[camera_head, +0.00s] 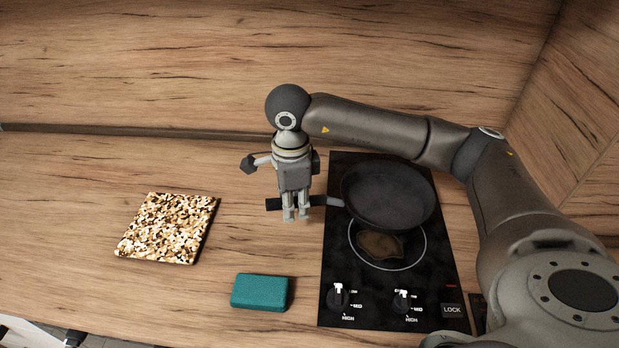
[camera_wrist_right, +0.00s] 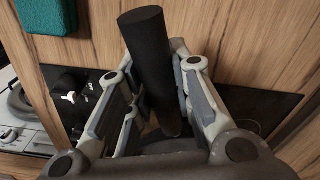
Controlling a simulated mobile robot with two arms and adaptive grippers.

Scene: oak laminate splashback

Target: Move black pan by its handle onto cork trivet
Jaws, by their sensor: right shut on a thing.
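The black pan (camera_head: 388,195) is over the upper part of the dark cooktop, its handle (camera_head: 274,204) pointing left past the cooktop's edge. My right gripper (camera_head: 296,214) comes down from above and is shut on the handle. In the right wrist view the black handle (camera_wrist_right: 150,60) lies between the two fingers of the gripper (camera_wrist_right: 160,105). I cannot tell whether the pan rests on the cooktop or is lifted. The speckled brown and white cork trivet (camera_head: 167,228) lies flat on the counter at left, with nothing on it. My left gripper is not in view.
The cooktop (camera_head: 440,283) has knobs along its front and a brownish patch (camera_head: 380,245) on its ring. A teal block (camera_head: 261,291) lies between trivet and cooktop, near the front; it also shows in the wrist view (camera_wrist_right: 52,16). The counter (camera_head: 250,240) between trivet and handle is clear.

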